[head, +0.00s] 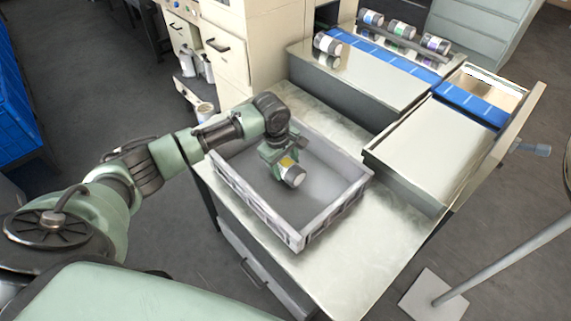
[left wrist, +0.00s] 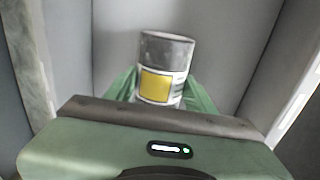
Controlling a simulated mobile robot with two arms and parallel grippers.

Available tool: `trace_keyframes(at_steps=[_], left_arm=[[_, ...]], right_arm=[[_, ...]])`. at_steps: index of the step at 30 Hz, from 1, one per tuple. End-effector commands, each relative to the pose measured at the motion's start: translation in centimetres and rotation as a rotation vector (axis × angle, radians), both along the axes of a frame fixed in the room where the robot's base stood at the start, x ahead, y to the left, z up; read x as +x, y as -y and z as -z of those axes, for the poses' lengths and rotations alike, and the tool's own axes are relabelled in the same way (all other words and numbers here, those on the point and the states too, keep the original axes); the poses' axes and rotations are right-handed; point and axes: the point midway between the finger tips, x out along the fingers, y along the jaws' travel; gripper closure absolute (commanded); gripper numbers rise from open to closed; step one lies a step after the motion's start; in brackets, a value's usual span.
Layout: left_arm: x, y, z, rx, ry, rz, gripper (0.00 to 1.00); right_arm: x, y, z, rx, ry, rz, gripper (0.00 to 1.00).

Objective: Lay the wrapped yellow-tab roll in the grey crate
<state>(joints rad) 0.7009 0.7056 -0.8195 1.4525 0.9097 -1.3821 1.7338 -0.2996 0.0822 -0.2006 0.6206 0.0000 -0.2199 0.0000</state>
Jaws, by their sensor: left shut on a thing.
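The wrapped roll (head: 293,175) is a grey cylinder with a yellow tab on a pale label. My left gripper (head: 281,164) is shut on it, inside the outline of the grey crate (head: 301,242). The left wrist view shows the roll (left wrist: 165,68) with its yellow patch facing the camera, between green fingers. The crate walls rise on both sides there, and its grey floor lies behind the roll. I cannot tell whether the roll touches the floor. No other roll shows in the crate. My right gripper is in neither view.
The crate stands on a metal table (head: 345,275) with free room in front and to the right. A flow wrapper (head: 365,72) with a blue belt (head: 470,103) stands behind.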

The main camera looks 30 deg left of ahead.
Motion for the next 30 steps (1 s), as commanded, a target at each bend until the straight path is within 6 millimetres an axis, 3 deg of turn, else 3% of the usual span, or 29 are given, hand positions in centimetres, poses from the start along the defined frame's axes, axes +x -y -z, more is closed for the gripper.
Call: trace_keyframes(at_steps=[22,23,24,25,30], left_arm=[[0.0,0.0,1.3,0.0,0.001,0.0,1.0],[0.1,0.0,1.3,0.0,0.001,0.0,0.4],[0.0,0.0,1.3,-0.001,0.002,0.0,0.29],[0.1,0.0,1.3,0.0,0.001,0.0,0.21],[0.0,0.0,1.3,0.0,0.001,0.0,0.2]], right_arm=[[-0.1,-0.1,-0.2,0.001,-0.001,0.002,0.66],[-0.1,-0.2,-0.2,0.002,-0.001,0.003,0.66],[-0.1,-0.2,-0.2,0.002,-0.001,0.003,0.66],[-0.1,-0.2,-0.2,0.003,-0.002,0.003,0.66],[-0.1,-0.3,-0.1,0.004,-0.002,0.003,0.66]])
